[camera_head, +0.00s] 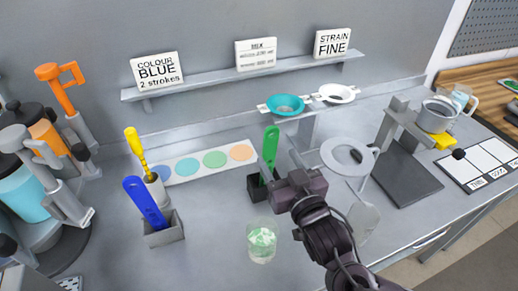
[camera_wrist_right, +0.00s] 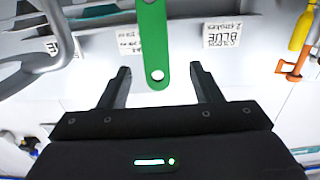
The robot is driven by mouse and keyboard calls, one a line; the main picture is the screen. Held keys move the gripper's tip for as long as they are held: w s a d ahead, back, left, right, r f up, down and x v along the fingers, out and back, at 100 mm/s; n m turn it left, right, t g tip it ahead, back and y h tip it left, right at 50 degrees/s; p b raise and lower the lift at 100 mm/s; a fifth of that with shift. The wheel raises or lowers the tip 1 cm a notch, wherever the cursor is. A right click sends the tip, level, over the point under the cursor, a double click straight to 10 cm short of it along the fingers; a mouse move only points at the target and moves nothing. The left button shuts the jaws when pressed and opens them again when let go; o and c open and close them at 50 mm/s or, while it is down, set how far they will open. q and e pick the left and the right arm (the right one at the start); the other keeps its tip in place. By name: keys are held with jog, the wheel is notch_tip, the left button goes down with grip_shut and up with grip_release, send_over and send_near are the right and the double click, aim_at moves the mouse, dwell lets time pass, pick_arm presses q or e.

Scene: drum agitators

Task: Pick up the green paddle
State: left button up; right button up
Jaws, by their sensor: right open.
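The green paddle (camera_head: 270,146) stands upright in a small dark holder (camera_head: 256,187) on the grey worktop, near the middle of the head view. In the right wrist view the green paddle (camera_wrist_right: 154,45) hangs into the picture from the top, and its end with a hole lies between the two fingers. My right gripper (camera_head: 283,172) is close beside the paddle in the head view. In the right wrist view its fingers (camera_wrist_right: 163,82) are apart, with a gap on each side of the paddle. My left gripper is not in view.
A blue paddle (camera_head: 147,204) and a yellow tool (camera_head: 136,149) stand in holders to the left. A clear cup (camera_head: 262,241) with pale green contents stands in front of the holder. Bare worktop lies at front left.

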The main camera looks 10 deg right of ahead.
aim_at(272, 143)
jog(key=shift+w+r, duration=0.1)
jog(key=shift+w, duration=0.25)
jog(key=shift+w+r+p, duration=0.15)
jog(key=shift+w+p, duration=0.15)
jog(key=shift+w+a+r+p, duration=0.1)
jog(key=shift+w+r+p, duration=0.1)
jog(key=shift+w+p, duration=0.3)
jog(key=shift+w+a+r+p, duration=0.1)
jog(key=shift+w+p, duration=0.75)
jog(key=shift+w, duration=0.35)
jog(key=shift+w+a+f+p, duration=0.1)
jog(key=shift+w+f+p, duration=0.1)
jog(key=shift+w, duration=0.4)
jog(key=shift+w+a+f+p, duration=0.1)
jog(key=shift+w+p, duration=0.05)
jog(key=shift+w, duration=0.4)
jog(key=shift+w+f, duration=0.1)
jog(key=shift+w, duration=0.15)
jog(key=c, duration=0.8)
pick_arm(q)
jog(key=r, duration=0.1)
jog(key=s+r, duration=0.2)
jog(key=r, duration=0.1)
pick_arm(e)
jog(key=shift+c, duration=1.4)
